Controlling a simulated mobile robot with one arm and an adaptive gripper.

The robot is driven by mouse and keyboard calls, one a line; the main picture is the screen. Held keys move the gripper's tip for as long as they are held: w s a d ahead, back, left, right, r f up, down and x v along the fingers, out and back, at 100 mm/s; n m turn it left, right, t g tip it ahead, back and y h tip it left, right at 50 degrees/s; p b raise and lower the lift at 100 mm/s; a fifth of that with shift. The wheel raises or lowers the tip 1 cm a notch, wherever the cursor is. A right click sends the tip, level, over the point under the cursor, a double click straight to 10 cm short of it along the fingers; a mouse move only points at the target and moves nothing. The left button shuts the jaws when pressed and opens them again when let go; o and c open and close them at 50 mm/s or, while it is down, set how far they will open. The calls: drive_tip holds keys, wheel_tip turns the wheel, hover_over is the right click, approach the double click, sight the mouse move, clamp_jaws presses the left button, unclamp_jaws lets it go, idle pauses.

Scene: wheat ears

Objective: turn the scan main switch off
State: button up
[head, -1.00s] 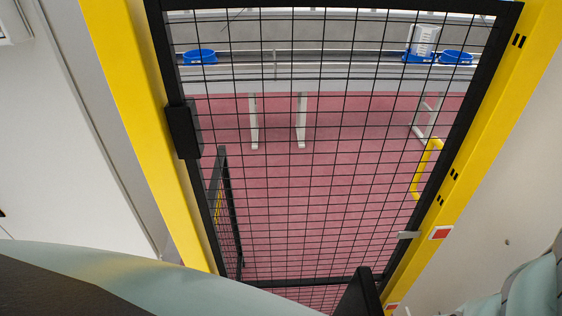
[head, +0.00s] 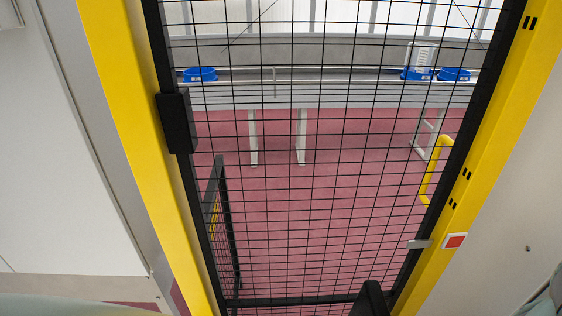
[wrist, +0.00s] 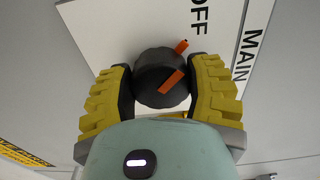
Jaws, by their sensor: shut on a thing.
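The scan main switch (wrist: 158,72) is a round black rotary knob with an orange pointer bar, in the wrist view. It sits on a white label plate (wrist: 130,25) printed with "OFF" and "MAIN". The orange bar lies at a slant, with a small orange piece beyond its upper end. My gripper (wrist: 160,85) has its two yellow ribbed fingers on either side of the knob and is shut on it. The switch and the gripper do not show in the head view.
A black mesh gate (head: 320,190) in a yellow frame (head: 118,120) fills the head view. Behind it are a red floor, a long grey bench (head: 330,95) and blue bowls (head: 200,74). A yellow and black warning label (wrist: 22,155) shows at the wrist view's lower left.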

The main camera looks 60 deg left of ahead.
idle(0.4)
drive_tip(key=o, duration=1.2)
drive_tip(key=shift+r, duration=0.1)
drive_tip(key=r, duration=1)
drive_tip(key=shift+s+a, duration=0.2)
drive_tip(key=shift+s, duration=0.05)
drive_tip(key=shift+w+d+r+t, duration=0.25)
drive_tip(key=shift+w+r+t, duration=0.05)
drive_tip(key=shift+w+r, duration=0.1)
drive_tip(key=shift+s+f, duration=0.1)
drive_tip(key=shift+f, duration=0.35)
